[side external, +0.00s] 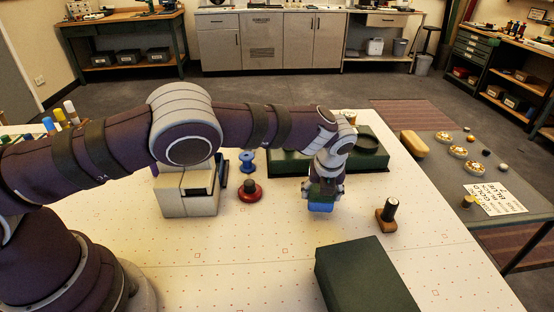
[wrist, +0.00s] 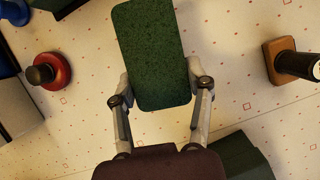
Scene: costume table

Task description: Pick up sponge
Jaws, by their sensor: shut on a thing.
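The sponge (wrist: 150,50) shows its dark green, speckled scouring face in the wrist view. In the side external view its blue lower part (side external: 320,207) shows below my gripper (side external: 325,192). My gripper in the wrist view (wrist: 158,82) has one finger against each long side of the sponge, near its lower end. It is shut on the sponge. I cannot tell whether the sponge's underside touches the white table (side external: 240,265).
A red-based knob (side external: 250,193) and a blue spool (side external: 247,162) stand left of the gripper. A wood-based stamp (side external: 387,213) stands right. A dark green box (side external: 365,280) is in front, and a green case (side external: 290,162) is behind. Table between them is clear.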

